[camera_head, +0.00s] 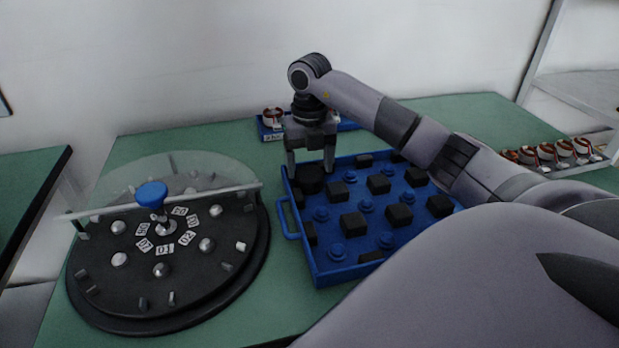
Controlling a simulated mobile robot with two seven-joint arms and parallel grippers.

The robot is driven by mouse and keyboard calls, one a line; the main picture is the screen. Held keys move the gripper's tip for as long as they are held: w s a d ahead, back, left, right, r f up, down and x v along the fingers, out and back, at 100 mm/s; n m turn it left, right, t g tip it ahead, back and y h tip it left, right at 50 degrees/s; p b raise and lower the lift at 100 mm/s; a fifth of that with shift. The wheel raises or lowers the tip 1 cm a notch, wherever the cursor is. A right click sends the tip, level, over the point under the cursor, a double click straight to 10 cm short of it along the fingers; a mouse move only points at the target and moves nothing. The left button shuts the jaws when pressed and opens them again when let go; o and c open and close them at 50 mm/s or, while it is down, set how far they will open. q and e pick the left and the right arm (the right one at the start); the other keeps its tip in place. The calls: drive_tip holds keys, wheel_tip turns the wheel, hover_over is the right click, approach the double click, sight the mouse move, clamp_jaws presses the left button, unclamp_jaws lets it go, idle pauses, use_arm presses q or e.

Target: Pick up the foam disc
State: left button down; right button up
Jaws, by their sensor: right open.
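My right gripper (310,171) points down over that corner. My left gripper is not in view.
The tray holds several black blocks and blue pegs. A round black turntable (110,292) with a clear shield and blue knob (151,194) stands at left. A small blue bin (267,137) is behind. Copper-wound stators (563,149) line the right. Green table (245,309) shows between turntable and tray.

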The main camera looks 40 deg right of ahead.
sight(310, 173)
wheel_tip(310, 173, down, 2)
drive_tip(key=shift+f, duration=0.55)
drive_tip(key=c, duration=0.7)
drive_tip(key=shift+o, duration=0.2)
drive_tip(key=shift+r, duration=0.1)
wheel_tip(310, 173, up, 8)
drive_tip(key=shift+r, duration=0.2)
wheel_tip(310, 173, up, 12)
drive_tip(key=p, duration=0.4)
drive_tip(key=shift+f, duration=0.25)
